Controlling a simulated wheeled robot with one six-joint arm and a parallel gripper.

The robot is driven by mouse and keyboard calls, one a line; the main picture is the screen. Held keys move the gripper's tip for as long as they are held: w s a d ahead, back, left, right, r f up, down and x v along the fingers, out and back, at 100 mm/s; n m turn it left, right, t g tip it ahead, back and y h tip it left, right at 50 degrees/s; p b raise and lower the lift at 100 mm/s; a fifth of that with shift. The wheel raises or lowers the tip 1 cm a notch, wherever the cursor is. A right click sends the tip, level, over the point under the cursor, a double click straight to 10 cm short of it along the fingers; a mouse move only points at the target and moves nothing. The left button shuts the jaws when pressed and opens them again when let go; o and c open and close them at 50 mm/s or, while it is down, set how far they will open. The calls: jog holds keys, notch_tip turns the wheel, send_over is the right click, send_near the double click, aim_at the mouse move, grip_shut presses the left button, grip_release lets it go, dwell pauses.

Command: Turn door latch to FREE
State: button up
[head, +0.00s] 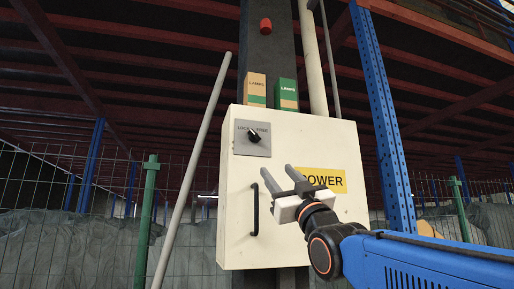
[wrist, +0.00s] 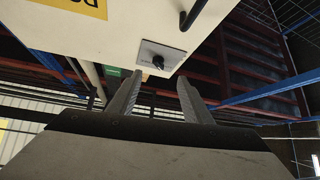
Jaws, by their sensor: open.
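The door latch (head: 254,136) is a black knob on a grey plate (head: 262,149) at the upper left of the cream cabinet door (head: 230,200). The plate reads LOCK on the left and FREE on the right. The knob's exact pointing is too small to tell. My gripper (head: 276,176) is open and empty, in front of the door, below and to the right of the latch in the head view. In the wrist view the latch (wrist: 158,62) shows beyond and between the spread fingers (wrist: 157,98), apart from them.
A black door handle (head: 256,210) stands out at the lower left of the door. A yellow POWER label (head: 322,180) is on the right. Two LAMPS boxes (head: 256,89) (head: 287,93) stand on the cabinet. A pale pole (head: 190,175) leans on the left.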

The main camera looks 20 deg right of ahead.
aim_at(256, 138)
jog(key=shift+t+y, duration=0.3)
jog(key=x, duration=1.2)
jog(key=s+r+x, duration=0.1)
jog(key=x, duration=0.5)
jog(key=shift+f, duration=0.1)
jog(key=shift+c, duration=0.7)
